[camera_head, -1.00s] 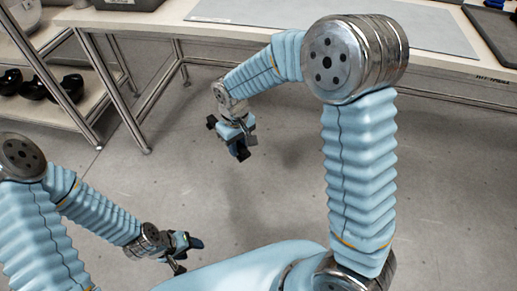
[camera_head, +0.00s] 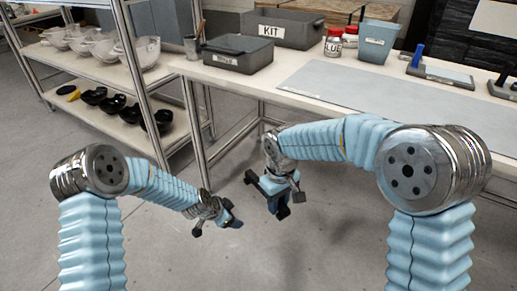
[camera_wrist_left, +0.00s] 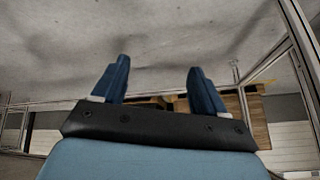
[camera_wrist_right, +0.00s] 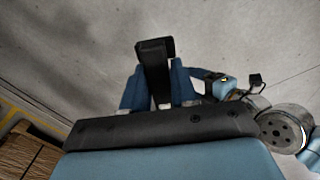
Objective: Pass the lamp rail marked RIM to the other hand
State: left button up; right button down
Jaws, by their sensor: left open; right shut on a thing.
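My right gripper (camera_head: 277,195) is low over the floor in front of the workbench. In the right wrist view its blue fingers (camera_wrist_right: 158,85) are shut on a black bar-like piece, the lamp rail (camera_wrist_right: 153,65), which sticks out beyond the fingertips. No RIM mark is readable on it. My left gripper (camera_head: 228,218) is just left of the right one in the head view, apart from it. In the left wrist view its blue fingers (camera_wrist_left: 160,85) are wide apart with nothing between them. The left gripper also shows right of the rail in the right wrist view.
The workbench (camera_head: 225,82) carries a KIT box (camera_head: 285,28), a lidded grey box (camera_head: 237,58), a jar (camera_head: 333,46), a blue bin (camera_head: 377,42) and a grey mat (camera_head: 380,95). A shelf rack at left holds pale shells (camera_head: 140,48) and black shells (camera_head: 95,96). Open floor surrounds the grippers.

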pick_arm(q)
jog(key=w+d+r+m+t+h, duration=0.1)
jog(key=w+d+r+m, duration=0.2)
jog(key=r, duration=0.4)
jog(key=w+d+r+m+t, duration=0.1)
jog(key=w+r+m, duration=0.35)
jog(key=r, duration=0.25)
jog(key=w+d+r+m+h, duration=0.1)
jog(key=w+d+r+m, duration=0.2)
jog(key=r, duration=0.4)
jog(key=w+d+r+m+h, duration=0.15)
jog(key=r+m, duration=0.25)
jog(key=r, duration=0.4)
jog(key=d+r+m, duration=0.2)
jog(key=r+m, duration=0.3)
jog(key=r, duration=0.2)
jog(key=n+g+y, duration=0.1)
jog(key=g+y, duration=0.6)
jog(key=y, duration=0.1)
send_over(257, 176)
notch_tip(257, 176, down, 7)
notch_tip(257, 176, down, 12)
